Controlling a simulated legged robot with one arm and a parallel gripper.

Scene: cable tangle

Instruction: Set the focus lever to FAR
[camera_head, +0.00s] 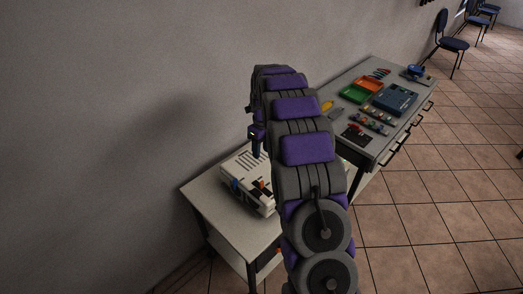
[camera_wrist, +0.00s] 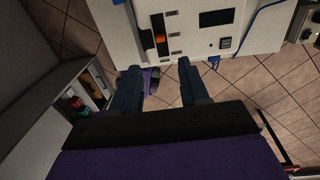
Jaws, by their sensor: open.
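A white device (camera_head: 237,172) stands on a small side table. Its panel (camera_wrist: 190,45) also fills the top of the wrist view. In the head view, orange parts show on the device's front (camera_head: 262,185). The labels beside the slot are too small to read. My gripper (camera_wrist: 158,67) is open and empty, its two fingers below the lever in the wrist view and on either side of it. The head view shows my arm above the device, hiding part of it.
The side table (camera_head: 213,206) has bare top to the left of the device. A longer grey workbench (camera_head: 372,90) with green and orange trays and tools stands at the right. Chairs (camera_head: 452,43) are far off.

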